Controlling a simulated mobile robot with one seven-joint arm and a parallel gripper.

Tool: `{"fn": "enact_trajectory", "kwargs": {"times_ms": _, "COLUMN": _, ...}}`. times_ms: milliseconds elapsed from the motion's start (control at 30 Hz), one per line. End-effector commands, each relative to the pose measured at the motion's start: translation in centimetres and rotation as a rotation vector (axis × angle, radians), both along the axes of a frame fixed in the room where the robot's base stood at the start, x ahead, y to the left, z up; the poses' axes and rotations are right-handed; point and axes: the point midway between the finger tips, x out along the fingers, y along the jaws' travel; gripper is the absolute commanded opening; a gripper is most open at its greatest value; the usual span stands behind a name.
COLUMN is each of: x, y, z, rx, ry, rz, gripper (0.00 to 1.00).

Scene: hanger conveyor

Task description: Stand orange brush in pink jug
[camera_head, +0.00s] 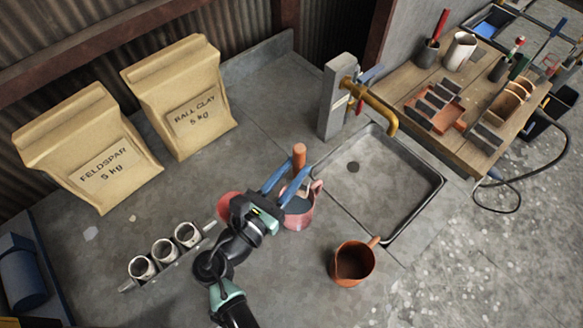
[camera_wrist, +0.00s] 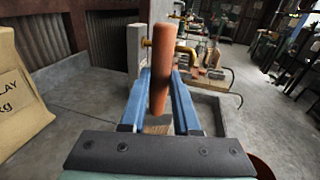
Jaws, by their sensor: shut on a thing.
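The orange brush (camera_head: 299,155) is held by its handle between the blue fingers of my gripper (camera_head: 290,172), handle end up. In the wrist view the brush (camera_wrist: 161,65) stands nearly upright between the fingers (camera_wrist: 163,85), with its pale lower part partly visible below them. The pink jug (camera_head: 307,218) stands on the grey counter beneath the gripper, its handle toward the upper right. The brush's lower end appears over the jug's mouth; whether it is inside or above the rim I cannot tell. My gripper hides part of the jug.
An orange jug (camera_head: 354,265) stands right of the pink jug. A sink (camera_head: 420,190) with a brass tap (camera_head: 380,108) is to the right. A reddish-pink round object (camera_head: 227,205) is partly behind my arm. Several metal cups (camera_head: 163,251) stand left, and two paper sacks (camera_head: 180,100) behind.

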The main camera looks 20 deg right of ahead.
Motion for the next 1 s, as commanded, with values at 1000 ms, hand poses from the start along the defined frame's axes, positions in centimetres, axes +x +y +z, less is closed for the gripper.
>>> {"fn": "enact_trajectory", "kwargs": {"times_ms": 1000, "x": 0.0, "y": 0.0, "z": -10.4, "rx": 0.000, "ry": 0.000, "rz": -0.001, "gripper": 0.00}}
